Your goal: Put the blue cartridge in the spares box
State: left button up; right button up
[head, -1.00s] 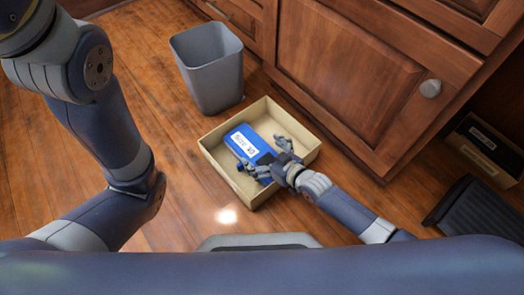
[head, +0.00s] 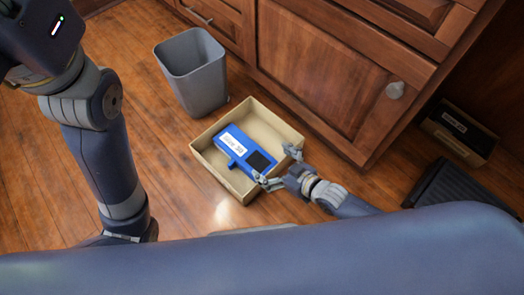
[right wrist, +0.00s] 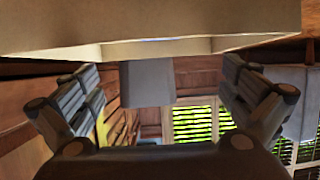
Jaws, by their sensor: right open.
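The blue cartridge (head: 231,144), with a white label and a dark panel, lies inside an open, shallow cardboard box (head: 203,165) on the floor. My right gripper (head: 277,167) is open and empty at the box's lower right side, its fingers spread just beyond the cartridge's dark end. In the right wrist view, the open fingers (right wrist: 165,100) show apart with nothing between them, below a pale box wall (right wrist: 150,25). No label shows on this box, so I cannot tell from it whether it is the spares box. My left arm is at the left, its gripper out of frame.
A grey bin (head: 195,80) stands behind the box, and wooden cabinets (head: 320,85) close off the back. At the right are another cardboard box (head: 440,135) with an unreadable label and a dark ridged object (head: 450,192). The floor at left is clear.

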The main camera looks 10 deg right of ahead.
jog(key=shift+v, duration=0.8)
